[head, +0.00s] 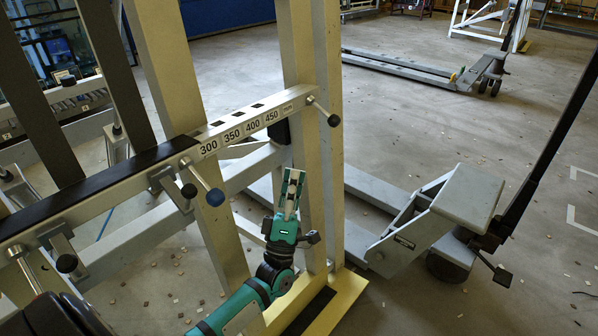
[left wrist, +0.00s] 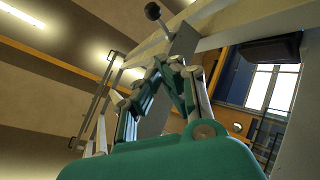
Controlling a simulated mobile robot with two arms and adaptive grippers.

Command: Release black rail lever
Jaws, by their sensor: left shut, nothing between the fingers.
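The frame carries a pale horizontal rail marked 300 to 450 (head: 245,128). At the rail's right end a thin metal lever (head: 321,108) ends in a black knob (head: 333,120). In the left wrist view a black-knobbed lever (left wrist: 153,14) stands above the fingertips. My left gripper (head: 292,178) points upward in front of the pale post, below and left of the knob and apart from it. Its fingers come together at the tips in the wrist view (left wrist: 173,68), with nothing between them. My right gripper is not in view.
Other levers sit at the rail's left part, one with a blue knob (head: 215,197) and one with a black knob (head: 189,191). The upright post (head: 328,170) stands close to my gripper. A grey pallet jack (head: 466,195) is on the right.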

